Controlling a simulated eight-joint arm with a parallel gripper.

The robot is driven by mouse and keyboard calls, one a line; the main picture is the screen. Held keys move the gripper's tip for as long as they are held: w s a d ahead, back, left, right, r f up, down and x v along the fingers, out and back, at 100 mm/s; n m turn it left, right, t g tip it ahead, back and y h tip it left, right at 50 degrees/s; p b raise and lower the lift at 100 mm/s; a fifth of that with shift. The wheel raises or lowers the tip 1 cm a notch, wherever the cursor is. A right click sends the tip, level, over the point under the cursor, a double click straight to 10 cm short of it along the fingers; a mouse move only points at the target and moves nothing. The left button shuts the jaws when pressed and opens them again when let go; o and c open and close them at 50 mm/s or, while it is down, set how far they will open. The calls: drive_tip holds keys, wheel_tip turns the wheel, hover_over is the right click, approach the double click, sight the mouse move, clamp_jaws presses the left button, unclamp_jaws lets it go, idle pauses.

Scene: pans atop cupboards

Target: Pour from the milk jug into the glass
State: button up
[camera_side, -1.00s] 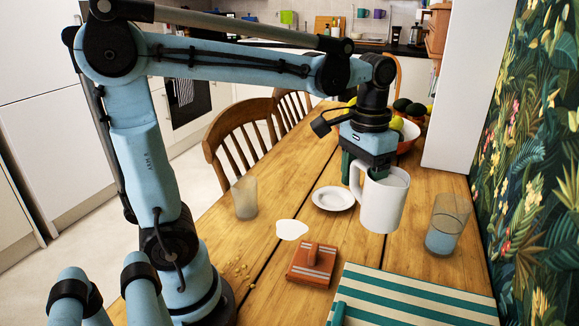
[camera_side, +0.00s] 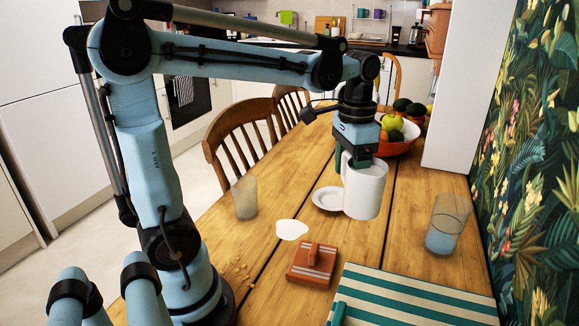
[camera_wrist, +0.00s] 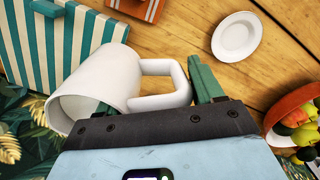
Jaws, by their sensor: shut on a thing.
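The white milk jug (camera_side: 366,191) is held in the air above the table, roughly upright in the side view. My gripper (camera_side: 350,161) is shut on its handle, at the jug's upper left. In the wrist view the jug (camera_wrist: 98,78) shows its open mouth at the lower left, and its handle (camera_wrist: 163,101) lies between my gripper's green fingers (camera_wrist: 155,95). Two glasses stand on the table: one with bluish contents (camera_side: 443,238) to the jug's right, and a frosted one (camera_side: 245,198) to its left. I cannot tell whether the jug holds milk.
A small white saucer (camera_side: 321,199) lies close behind the jug's left side. A fruit bowl (camera_side: 403,146) stands behind. The patterned wall (camera_side: 530,180) borders the table's right.

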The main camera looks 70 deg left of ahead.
drive_tip(key=s+a+f+m, duration=0.1)
drive_tip(key=s+a+m, duration=0.15)
drive_tip(key=a, duration=0.55)
drive_tip(key=s+a+m, duration=0.1)
drive_tip(key=a+m, duration=0.2)
drive_tip(key=a, duration=0.6)
drive_tip(key=s+a+f+m, duration=0.2)
drive_tip(key=s+a+m, duration=0.3)
drive_tip(key=s+a, duration=0.6)
drive_tip(key=shift+s+a+g+y, duration=0.3)
drive_tip(key=shift+a+y, duration=0.1)
drive_tip(key=shift+a, duration=0.9)
drive_tip(key=shift+w+f, duration=0.1)
drive_tip(key=shift+w, duration=0.05)
drive_tip(key=y, duration=0.1)
drive_tip(key=w+d+g+y, duration=0.1)
drive_tip(key=y, duration=0.1)
drive_tip(key=d+g+y, duration=0.1)
drive_tip(key=shift+w+d+r, duration=0.15)
drive_tip(key=shift+d+r, duration=0.05)
drive_tip(key=shift+r, duration=0.2)
